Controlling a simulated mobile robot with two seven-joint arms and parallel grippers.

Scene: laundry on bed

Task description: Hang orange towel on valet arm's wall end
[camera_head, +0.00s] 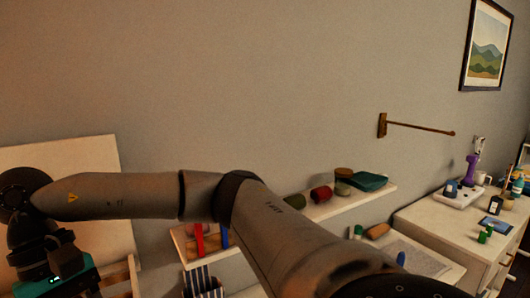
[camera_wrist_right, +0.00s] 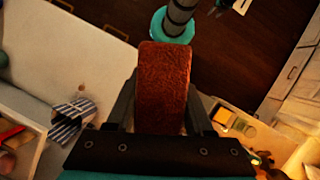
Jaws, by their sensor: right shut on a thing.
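The valet arm (camera_head: 420,129) is a thin brass-brown rod on the grey wall, right of centre in the head view. Its wall end is a small upright plate (camera_head: 382,125) at the rod's left; the free tip points right. The orange towel (camera_wrist_right: 163,75) looks like a thick folded or rolled reddish-orange bundle in the right wrist view. My right gripper (camera_wrist_right: 163,103) is shut on it, with a dark finger on each side. In the head view my right arm reaches across to the lower left, away from the valet arm; its fingertips and the towel are out of frame. My left gripper is not visible.
Below the valet arm, a white shelf (camera_head: 352,206) holds a green folded cloth (camera_head: 369,182), a jar (camera_head: 343,175) and a red roll (camera_head: 321,193). A cluttered white dresser (camera_head: 430,228) stands at right. A framed picture (camera_head: 487,47) hangs above. The wall around the rod is clear.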

